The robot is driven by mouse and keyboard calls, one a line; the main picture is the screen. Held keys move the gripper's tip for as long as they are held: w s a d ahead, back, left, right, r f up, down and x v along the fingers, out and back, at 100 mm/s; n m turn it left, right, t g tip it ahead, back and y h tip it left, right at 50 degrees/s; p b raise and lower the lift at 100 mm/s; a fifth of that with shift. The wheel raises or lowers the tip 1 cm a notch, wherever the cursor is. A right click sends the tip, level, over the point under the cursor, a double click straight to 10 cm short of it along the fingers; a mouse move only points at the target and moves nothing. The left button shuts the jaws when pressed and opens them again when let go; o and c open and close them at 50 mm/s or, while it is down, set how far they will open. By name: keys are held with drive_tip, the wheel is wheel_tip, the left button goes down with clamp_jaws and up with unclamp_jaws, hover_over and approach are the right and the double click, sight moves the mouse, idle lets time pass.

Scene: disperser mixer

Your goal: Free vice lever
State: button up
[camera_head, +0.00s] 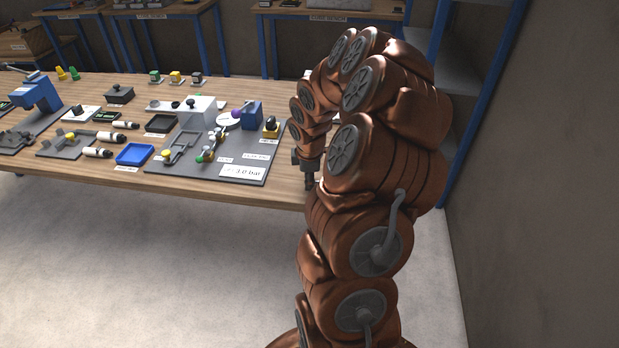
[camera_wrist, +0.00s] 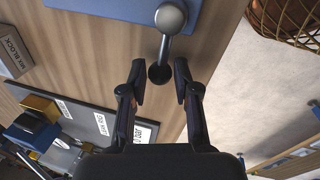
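In the wrist view, a metal lever (camera_wrist: 164,46) has a large silver ball (camera_wrist: 171,17) at its upper end and a dark ball (camera_wrist: 159,74) at its lower end. The silver ball overlaps the edge of a blue body (camera_wrist: 125,8), probably the vice, cut off by the top of the picture. My gripper (camera_wrist: 159,72) is open, with one finger on each side of the dark ball and a visible gap on both sides. In the head view my gripper (camera_head: 308,180) points down at the table's right end. My arm hides the lever and blue body there.
The wooden table (camera_head: 285,195) holds a dark plate (camera_head: 190,178) with fittings and labels, left of my gripper. A wicker basket (camera_wrist: 290,18) shows beyond the table edge.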

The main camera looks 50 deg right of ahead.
clamp_jaws()
drive_tip(key=shift+w+b, duration=0.1)
drive_tip(key=shift+b, duration=0.2)
drive_tip(key=m+b, duration=0.1)
drive_tip(key=d+m+b, duration=0.1)
drive_tip(key=b, duration=0.1)
drive_tip(key=shift+w+f, duration=0.25)
drive_tip(key=shift+f, duration=0.05)
drive_tip(key=m+b, duration=0.1)
drive_tip(key=b, duration=0.1)
drive_tip(key=d+m+b, duration=0.1)
drive_tip(key=m, duration=0.1)
drive_tip(key=shift+w+d+g+b, duration=0.1)
drive_tip(key=shift+w+g+b, duration=0.1)
drive_tip(key=shift+g+b, duration=0.2)
drive_tip(key=d+m+b, duration=0.1)
drive_tip(key=b, duration=0.1)
drive_tip(key=m+b, duration=0.1)
drive_tip(key=m, duration=0.1)
drive_tip(key=shift+w+d+r+m+g+h+b, duration=0.1)
drive_tip(key=shift+d+m+g+h+b, duration=0.2)
drive_tip(key=shift+d+b, duration=0.05)
drive_tip(key=shift+s+d+r+m+g+b, duration=0.1)
drive_tip(key=shift+s+d+m+g+b, duration=0.2)
drive_tip(key=shift+m+b, duration=0.5)
drive_tip(key=shift+w+d+r+m+g+b, duration=0.1)
drive_tip(key=shift+d+m+b, duration=0.35)
drive_tip(key=shift+m, duration=0.45)
drive_tip(key=shift+s, duration=0.1)
